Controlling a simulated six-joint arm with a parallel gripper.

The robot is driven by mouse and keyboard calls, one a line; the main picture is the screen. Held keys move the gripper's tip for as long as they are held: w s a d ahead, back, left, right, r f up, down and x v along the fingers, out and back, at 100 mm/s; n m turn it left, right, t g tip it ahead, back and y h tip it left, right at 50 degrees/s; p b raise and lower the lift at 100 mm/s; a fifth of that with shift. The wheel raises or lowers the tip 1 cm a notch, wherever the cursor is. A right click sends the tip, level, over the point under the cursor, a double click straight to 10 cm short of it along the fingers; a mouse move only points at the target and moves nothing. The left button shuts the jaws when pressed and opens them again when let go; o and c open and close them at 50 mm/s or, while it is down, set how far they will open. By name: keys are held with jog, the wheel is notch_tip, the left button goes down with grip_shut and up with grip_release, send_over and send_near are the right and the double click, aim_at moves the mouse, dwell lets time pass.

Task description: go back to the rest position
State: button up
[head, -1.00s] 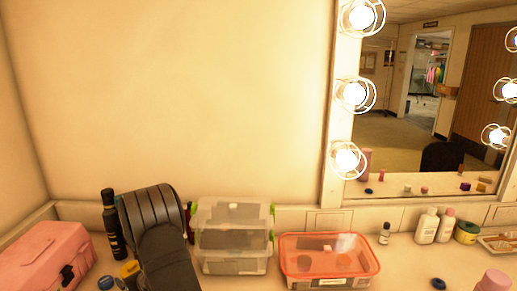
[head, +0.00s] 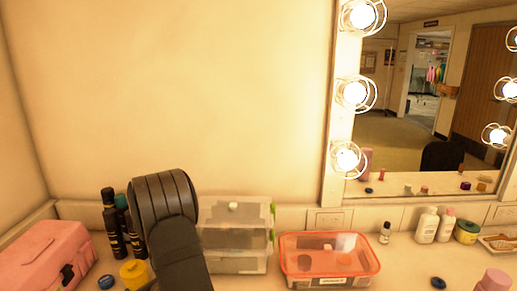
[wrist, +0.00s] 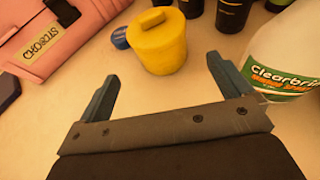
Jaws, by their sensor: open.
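My gripper (wrist: 160,70) is open in the wrist view, its two blue-grey fingers spread wide with nothing held between them. A yellow lidded pot (wrist: 158,42) stands on the counter just beyond the fingertips. In the head view my dark arm rises at the lower left, in front of the counter, and hides its own gripper. The yellow pot (head: 134,272) shows there just left of the arm.
A pink case (head: 45,258) is at the left, with dark bottles (head: 110,220) beside my arm. Clear stacked boxes (head: 235,235) are close on its right, then an orange-rimmed tub (head: 330,262). A white spray bottle (wrist: 285,50) is near the right finger. The wall above is bare.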

aim_at(139, 278)
jog(key=x, duration=0.9)
jog(key=shift+w+a+f, duration=0.15)
notch_tip(139, 278, up, 11)
jog(key=shift+f, duration=0.15)
jog(key=s+a+r+n+g+y, duration=0.3)
jog(key=s+a+r+n+g, duration=0.25)
jog(key=a, duration=0.35)
jog(key=w+d+r+m+t, duration=0.1)
jog(key=w+d+r, duration=0.3)
jog(key=w+d, duration=0.4)
jog(key=shift+w+r+m+t+h, duration=0.25)
jog(key=shift+w+m+t+h, duration=0.15)
jog(key=shift+w, duration=0.2)
jog(key=shift+d, duration=0.15)
jog(key=shift+o, duration=0.4)
